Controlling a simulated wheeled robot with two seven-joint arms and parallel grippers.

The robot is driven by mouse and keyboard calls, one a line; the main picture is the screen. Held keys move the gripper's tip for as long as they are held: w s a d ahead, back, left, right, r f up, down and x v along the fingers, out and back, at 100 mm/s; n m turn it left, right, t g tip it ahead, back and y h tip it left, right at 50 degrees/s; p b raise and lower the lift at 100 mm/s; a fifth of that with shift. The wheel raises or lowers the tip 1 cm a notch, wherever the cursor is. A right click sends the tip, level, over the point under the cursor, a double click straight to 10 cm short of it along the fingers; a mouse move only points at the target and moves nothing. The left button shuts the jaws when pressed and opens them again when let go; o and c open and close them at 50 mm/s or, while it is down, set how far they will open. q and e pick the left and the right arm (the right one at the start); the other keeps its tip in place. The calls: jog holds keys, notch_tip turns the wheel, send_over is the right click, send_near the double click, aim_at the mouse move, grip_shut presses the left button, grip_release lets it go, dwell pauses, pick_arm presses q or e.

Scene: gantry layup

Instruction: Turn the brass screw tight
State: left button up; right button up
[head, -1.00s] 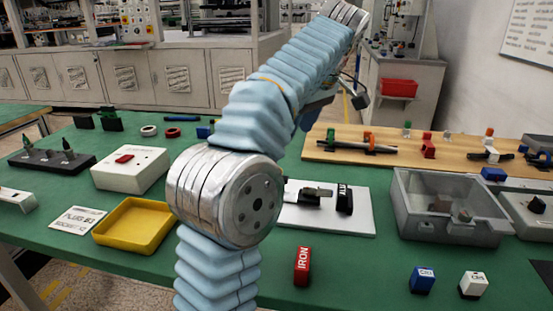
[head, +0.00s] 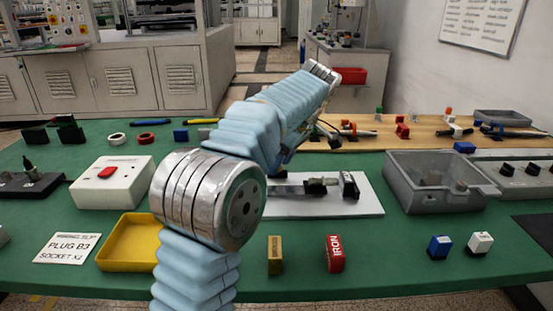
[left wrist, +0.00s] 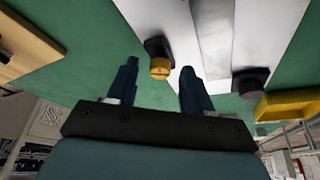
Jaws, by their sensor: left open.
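The brass screw (left wrist: 160,69) shows in the left wrist view as a short yellow slotted head in front of a dark block (left wrist: 158,46) at the edge of a pale plate. My left gripper (left wrist: 159,73) is open, with one dark finger on each side of the screw head in that view. I see no contact, and the depth between fingertips and screw is hard to judge. In the head view the white plate (head: 368,197) carries dark fixtures (head: 322,186). My left arm covers its left part, and I cannot make out the screw there. My right gripper is out of view.
A grey bin (head: 440,203) is to the right. A yellow tray (head: 116,256) and a white box with a red button (head: 112,184) are to the left.

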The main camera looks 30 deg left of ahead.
pick_arm(q)
grip_shut()
